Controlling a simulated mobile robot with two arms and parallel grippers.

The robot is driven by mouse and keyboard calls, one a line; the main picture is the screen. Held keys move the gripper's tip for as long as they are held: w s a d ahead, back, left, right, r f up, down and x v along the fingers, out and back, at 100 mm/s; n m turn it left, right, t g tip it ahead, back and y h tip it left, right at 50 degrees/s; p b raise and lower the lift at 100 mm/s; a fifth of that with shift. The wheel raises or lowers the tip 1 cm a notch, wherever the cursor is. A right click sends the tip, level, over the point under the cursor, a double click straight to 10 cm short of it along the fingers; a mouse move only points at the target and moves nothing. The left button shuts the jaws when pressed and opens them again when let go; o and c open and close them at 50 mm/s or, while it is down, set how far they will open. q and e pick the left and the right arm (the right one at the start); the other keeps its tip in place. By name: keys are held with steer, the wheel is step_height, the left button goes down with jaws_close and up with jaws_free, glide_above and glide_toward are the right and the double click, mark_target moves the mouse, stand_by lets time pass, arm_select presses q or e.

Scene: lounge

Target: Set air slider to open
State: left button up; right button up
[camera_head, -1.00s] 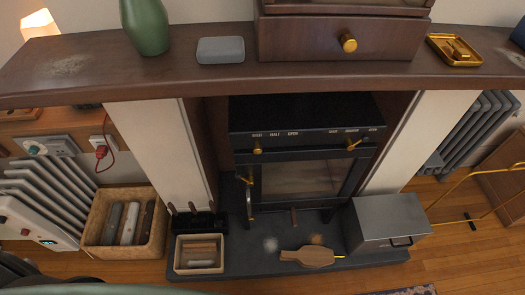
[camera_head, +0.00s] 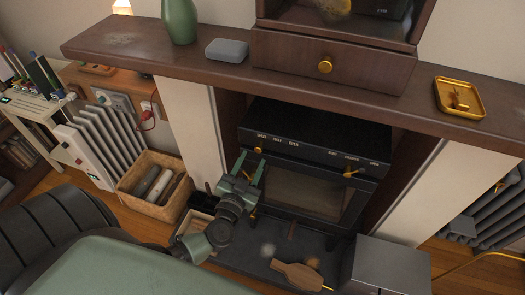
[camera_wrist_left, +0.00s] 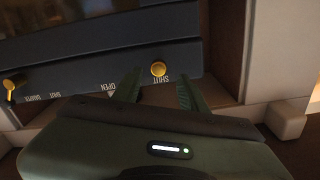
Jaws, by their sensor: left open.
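The dark stove (camera_head: 318,130) stands in the fireplace, with white lettering along its upper front. Its left brass knob (camera_wrist_left: 158,69) sits beside the SHUT lettering in the left wrist view, with OPEN farther left there; it also shows in the head view (camera_head: 257,150). A second brass control (camera_head: 353,172) is at the stove's right; it is at the left edge of the wrist view (camera_wrist_left: 10,86). My left gripper (camera_head: 251,158) is open and empty at the stove's upper left. In the wrist view its fingertips (camera_wrist_left: 158,82) lie either side of the knob, seemingly just short of it. My right gripper is out of view.
The wooden mantel (camera_head: 340,78) overhangs the stove. A metal box (camera_head: 388,266) and bellows (camera_head: 298,275) are on the dark hearth. A wicker basket (camera_head: 145,203) and radiator (camera_head: 108,140) stand left.

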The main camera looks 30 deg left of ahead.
mark_target(258, 151)
arm_select(q)
steer(key=x, duration=0.4)
steer(key=shift+w+d, duration=0.1)
steer(key=shift+w, duration=0.65)
steer(key=c, duration=0.9)
jaws_close()
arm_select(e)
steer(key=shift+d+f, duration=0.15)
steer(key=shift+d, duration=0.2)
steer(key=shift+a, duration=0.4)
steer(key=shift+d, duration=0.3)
